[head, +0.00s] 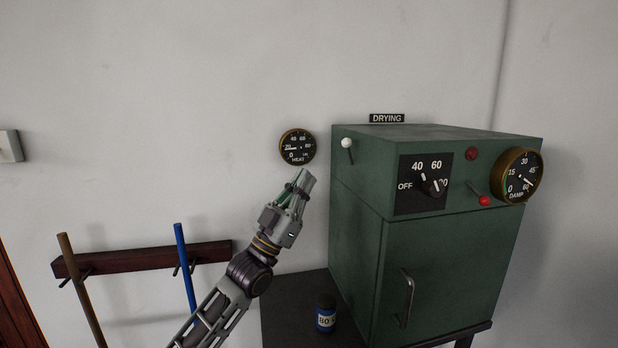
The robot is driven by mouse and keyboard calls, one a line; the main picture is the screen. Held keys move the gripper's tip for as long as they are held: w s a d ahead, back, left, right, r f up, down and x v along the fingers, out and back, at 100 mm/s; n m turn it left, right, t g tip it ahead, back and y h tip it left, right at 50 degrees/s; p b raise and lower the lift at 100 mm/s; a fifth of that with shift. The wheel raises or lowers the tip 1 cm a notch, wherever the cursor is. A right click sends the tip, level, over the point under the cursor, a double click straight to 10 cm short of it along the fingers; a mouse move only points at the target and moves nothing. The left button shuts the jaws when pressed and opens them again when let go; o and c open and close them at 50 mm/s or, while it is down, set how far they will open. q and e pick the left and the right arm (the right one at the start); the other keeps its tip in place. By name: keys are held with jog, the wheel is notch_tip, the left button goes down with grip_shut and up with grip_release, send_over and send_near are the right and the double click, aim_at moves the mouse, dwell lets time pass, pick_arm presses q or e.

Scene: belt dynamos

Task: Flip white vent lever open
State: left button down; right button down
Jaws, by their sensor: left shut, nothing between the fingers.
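My left gripper (304,178) is shut and empty. In the picture it is below and left of the lever, just under the heat gauge (298,147), and apart from the lever. My right gripper is not in view.
The cabinet front also carries a black dial (433,187), a red-knobbed lever (484,200) and a damp gauge (519,176). A dark blue jar (326,313) stands on the dark table (284,309). A wall rack (152,259) with poles is at the left.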

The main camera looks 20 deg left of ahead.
pick_arm(q)
jog(key=shift+s+a+f, duration=0.2)
jog(key=shift+s+f, duration=0.15)
jog(key=shift+f, duration=0.1)
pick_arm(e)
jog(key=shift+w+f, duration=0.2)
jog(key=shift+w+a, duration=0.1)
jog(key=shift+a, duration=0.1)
